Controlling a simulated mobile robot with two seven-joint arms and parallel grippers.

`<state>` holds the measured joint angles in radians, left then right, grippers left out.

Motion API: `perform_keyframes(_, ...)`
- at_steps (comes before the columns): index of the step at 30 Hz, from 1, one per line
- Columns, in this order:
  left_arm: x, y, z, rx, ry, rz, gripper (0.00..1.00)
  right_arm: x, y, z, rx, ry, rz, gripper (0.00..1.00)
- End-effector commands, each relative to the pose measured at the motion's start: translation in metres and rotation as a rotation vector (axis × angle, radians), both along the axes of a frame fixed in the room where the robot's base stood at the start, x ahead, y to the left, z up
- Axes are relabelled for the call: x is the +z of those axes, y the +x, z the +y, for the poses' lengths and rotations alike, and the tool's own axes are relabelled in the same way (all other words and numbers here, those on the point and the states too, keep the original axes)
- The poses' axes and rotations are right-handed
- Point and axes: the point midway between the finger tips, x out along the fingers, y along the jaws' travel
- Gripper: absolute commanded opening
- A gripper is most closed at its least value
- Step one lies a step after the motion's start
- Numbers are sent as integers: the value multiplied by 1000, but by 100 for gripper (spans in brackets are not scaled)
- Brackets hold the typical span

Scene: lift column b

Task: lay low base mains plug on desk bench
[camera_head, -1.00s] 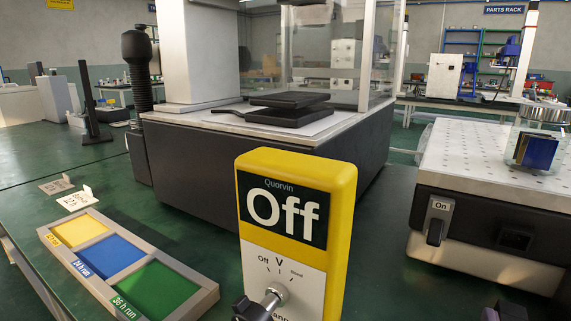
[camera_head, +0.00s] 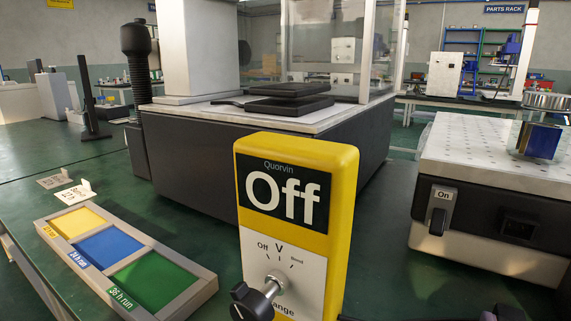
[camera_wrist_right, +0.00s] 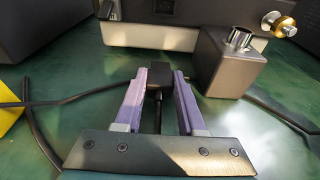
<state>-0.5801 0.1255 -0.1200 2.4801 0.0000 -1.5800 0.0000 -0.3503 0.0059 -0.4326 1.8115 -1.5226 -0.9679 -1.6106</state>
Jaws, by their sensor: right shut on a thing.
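In the right wrist view, my right gripper (camera_wrist_right: 158,78) has its purple fingers shut on a black mains plug (camera_wrist_right: 157,76). A black cord runs from the plug back toward the gripper's palm. The plug is apart from the low base (camera_wrist_right: 150,36), a pale and dark box. In the head view, the low base (camera_head: 450,165) stands at the right, with an "On" rocker switch and a dark empty-looking inlet (camera_head: 519,229). The green desk bench (camera_head: 385,270) lies below; I cannot tell whether the plug touches it. Only a dark bit of my right gripper shows at the bottom right edge. My left gripper is not in view.
A yellow "Off" meter (camera_head: 343,220) with a black knob stands in front. A tray (camera_head: 205,283) of coloured panels lies at left. In the right wrist view, a grey block (camera_wrist_right: 228,65) stands close right of the gripper, and black cables (camera_wrist_right: 75,98) cross the bench.

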Motion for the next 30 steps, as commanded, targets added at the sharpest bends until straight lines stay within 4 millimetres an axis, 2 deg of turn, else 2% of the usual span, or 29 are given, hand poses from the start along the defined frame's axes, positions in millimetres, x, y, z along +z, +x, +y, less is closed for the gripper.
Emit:
perform_keyframes(17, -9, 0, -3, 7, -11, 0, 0, -12, 0, 0, 0, -1, -1, 0)
perform_keyframes(18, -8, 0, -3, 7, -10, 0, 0, -11, 0, 0, 0, -1, -1, 43)
perform_keyframes(26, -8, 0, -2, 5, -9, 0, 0, -11, 0, 0, 0, 0, 0, 73)
perform_keyframes(30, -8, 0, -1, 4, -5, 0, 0, -11, 0, 0, 0, 0, 0, 74)
